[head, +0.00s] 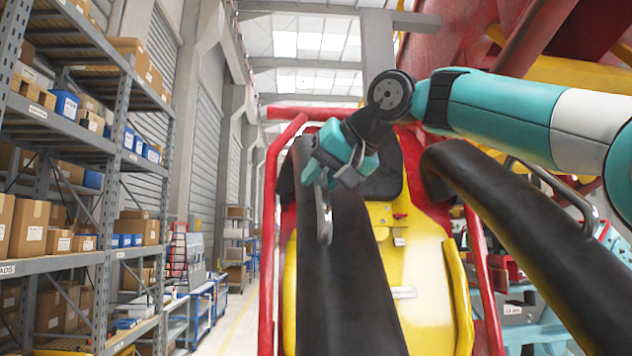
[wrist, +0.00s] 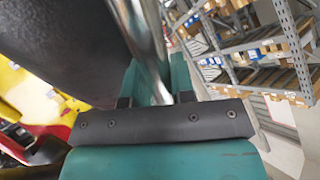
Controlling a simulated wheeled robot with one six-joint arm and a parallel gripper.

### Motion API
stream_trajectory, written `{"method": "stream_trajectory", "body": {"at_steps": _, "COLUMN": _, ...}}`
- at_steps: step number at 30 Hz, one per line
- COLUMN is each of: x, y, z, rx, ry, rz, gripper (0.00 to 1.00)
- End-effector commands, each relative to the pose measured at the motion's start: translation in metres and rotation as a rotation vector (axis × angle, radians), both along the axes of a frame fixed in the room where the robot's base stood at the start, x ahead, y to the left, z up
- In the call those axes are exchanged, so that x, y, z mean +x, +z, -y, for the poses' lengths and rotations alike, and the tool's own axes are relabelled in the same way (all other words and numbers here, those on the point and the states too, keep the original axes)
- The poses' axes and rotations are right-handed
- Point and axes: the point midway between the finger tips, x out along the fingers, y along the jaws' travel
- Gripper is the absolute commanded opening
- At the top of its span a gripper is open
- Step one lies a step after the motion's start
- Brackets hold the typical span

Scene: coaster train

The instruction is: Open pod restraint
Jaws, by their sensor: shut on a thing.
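The pod restraint is a pair of thick black padded bars in front of a yellow and red seat (head: 425,262). The left padded bar (head: 348,265) has a curved metal grab handle (head: 324,215) on its upper part. My gripper (head: 322,178) is at the top of that handle and shut on it. In the wrist view the shiny handle (wrist: 150,45) runs down between the teal fingers of my gripper (wrist: 158,92), beside the black padding (wrist: 60,50). The right padded bar (head: 510,235) has its own metal handle (head: 555,190). The fingertips are partly hidden in the head view.
Red frame tubes (head: 268,230) stand left of the seat. Shelving with boxes (head: 85,150) lines the left side. Red and yellow structure (head: 545,50) hangs at the upper right, above my arm. The aisle floor (head: 228,325) left of the seat looks clear.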

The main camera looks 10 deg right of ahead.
Motion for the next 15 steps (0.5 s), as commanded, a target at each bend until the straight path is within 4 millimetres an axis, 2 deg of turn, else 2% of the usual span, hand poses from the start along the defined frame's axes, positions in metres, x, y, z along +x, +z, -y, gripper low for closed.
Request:
{"method": "stream_trajectory", "body": {"at_steps": 7, "x": 0.0001, "y": 0.0025, "z": 0.0000, "rx": 0.005, "ry": -0.002, "rz": 0.007, "gripper": 0.00}}
{"method": "stream_trajectory", "body": {"at_steps": 8, "x": 0.0000, "y": 0.0026, "z": 0.0000, "rx": 0.005, "ry": -0.002, "rz": 0.007, "gripper": 0.25}}
{"method": "stream_trajectory", "body": {"at_steps": 11, "x": 0.0001, "y": 0.0022, "z": -0.0001, "rx": 0.004, "ry": -0.002, "rz": 0.006, "gripper": 0.48}}
{"method": "stream_trajectory", "body": {"at_steps": 15, "x": 0.0001, "y": 0.0015, "z": -0.0001, "rx": 0.003, "ry": -0.001, "rz": 0.004, "gripper": 0.48}}
